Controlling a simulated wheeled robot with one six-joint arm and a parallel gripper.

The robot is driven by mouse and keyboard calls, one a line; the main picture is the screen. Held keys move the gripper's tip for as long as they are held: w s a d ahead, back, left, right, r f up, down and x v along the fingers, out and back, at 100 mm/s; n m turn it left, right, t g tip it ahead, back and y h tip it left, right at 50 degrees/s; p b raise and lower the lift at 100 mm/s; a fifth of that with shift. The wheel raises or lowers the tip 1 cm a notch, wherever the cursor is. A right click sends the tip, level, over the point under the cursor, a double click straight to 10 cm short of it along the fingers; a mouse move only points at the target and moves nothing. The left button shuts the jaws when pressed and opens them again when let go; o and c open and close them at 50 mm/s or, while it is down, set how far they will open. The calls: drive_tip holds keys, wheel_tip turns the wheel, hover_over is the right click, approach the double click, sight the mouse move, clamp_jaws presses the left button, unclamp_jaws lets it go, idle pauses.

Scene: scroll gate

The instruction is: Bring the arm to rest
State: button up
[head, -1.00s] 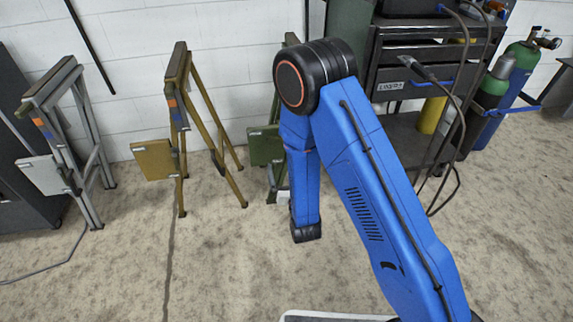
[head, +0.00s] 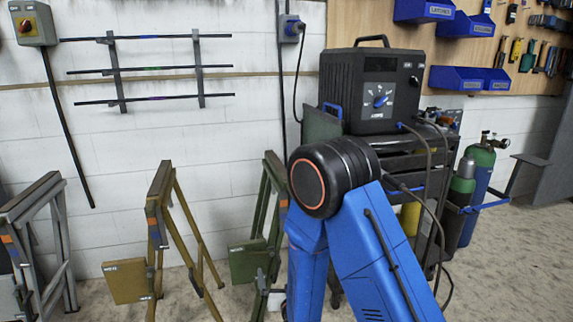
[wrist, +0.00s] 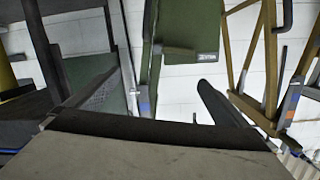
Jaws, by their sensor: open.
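My gripper (wrist: 160,100) shows in the wrist view with its two dark fingers wide apart and nothing between them. Beyond the fingers are a green folding stand (wrist: 180,30) and a white wall. In the head view my blue arm is bent at a black joint, in front of the wall and partly over the green stand (head: 262,225). My gripper is out of the head view.
A yellow-brown stand (head: 155,230) and a grey stand (head: 50,240) stand to the left. A black cart (head: 435,165) carrying a welding machine (head: 375,90) is behind my arm at right, with cables. Gas cylinders (head: 480,180) stand further right. Some floor (head: 515,250) at right is clear.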

drive_tip(key=s+d+r+g+h, duration=0.1)
drive_tip(key=s+d+r+g, duration=0.2)
drive_tip(key=d+r, duration=0.5)
drive_tip(key=s+d+r+g, duration=0.3)
drive_tip(key=s+d+r, duration=0.1)
drive_tip(key=d+r, duration=0.45)
drive_tip(key=s+d+r+g+h, duration=0.1)
drive_tip(key=s+d, duration=0.4)
drive_tip(key=s, duration=0.5)
drive_tip(key=s+d+r+g+h, duration=0.1)
drive_tip(key=s+d+r, duration=0.3)
drive_tip(key=s, duration=0.6)
drive_tip(key=s+d+r+g+h, duration=0.1)
drive_tip(key=s+d+r+g, duration=0.1)
drive_tip(key=s+d, duration=0.4)
drive_tip(key=s+g, duration=0.1)
drive_tip(key=s, duration=0.3)
drive_tip(key=shift+s+r, duration=0.25)
drive_tip(key=shift+r, duration=0.1)
